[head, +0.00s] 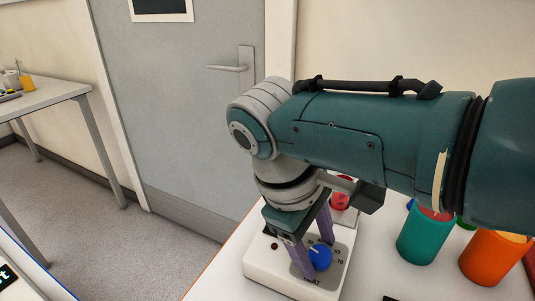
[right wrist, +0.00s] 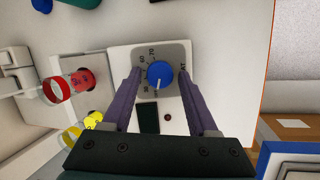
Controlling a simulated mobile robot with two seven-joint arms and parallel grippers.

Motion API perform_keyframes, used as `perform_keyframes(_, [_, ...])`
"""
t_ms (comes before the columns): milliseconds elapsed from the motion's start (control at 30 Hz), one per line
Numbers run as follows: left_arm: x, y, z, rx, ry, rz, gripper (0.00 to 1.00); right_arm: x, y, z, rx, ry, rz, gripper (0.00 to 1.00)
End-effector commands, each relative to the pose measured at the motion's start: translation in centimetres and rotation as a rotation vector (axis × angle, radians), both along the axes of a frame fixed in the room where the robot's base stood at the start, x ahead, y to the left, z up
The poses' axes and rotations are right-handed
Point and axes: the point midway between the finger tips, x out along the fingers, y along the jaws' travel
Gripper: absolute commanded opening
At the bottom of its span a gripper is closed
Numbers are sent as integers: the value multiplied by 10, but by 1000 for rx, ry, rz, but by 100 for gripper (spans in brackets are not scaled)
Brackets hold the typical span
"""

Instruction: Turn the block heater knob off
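The block heater (head: 265,263) is a white box on the white bench, with a grey dial plate (right wrist: 181,52) and a blue knob (head: 320,258). The knob also shows in the right wrist view (right wrist: 160,74), with a white pointer line toward the bottom of that picture. Numbers including 60 and 70 ring it; the label at the pointer is too small to read. My right gripper (head: 313,250) points down over the dial. Its purple fingers (right wrist: 159,78) are open, one each side of the knob, with gaps visible. My left gripper is not in view.
A device with a red-capped clear vial (right wrist: 82,80) stands beside the heater. Teal (head: 425,238) and orange (head: 495,257) cups stand to the right on the bench. A grey door (head: 170,100) is behind; a side table (head: 45,95) is at far left.

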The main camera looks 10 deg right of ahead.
Motion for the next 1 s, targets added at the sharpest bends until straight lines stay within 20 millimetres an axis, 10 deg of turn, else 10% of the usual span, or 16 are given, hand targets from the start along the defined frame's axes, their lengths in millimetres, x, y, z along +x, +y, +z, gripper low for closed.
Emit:
perform_keyframes(367, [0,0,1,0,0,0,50,0,0,2,-1,0,-1,72])
perform_keyframes(1000, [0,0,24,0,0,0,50,-3,32,92,1,-1,-1,72])
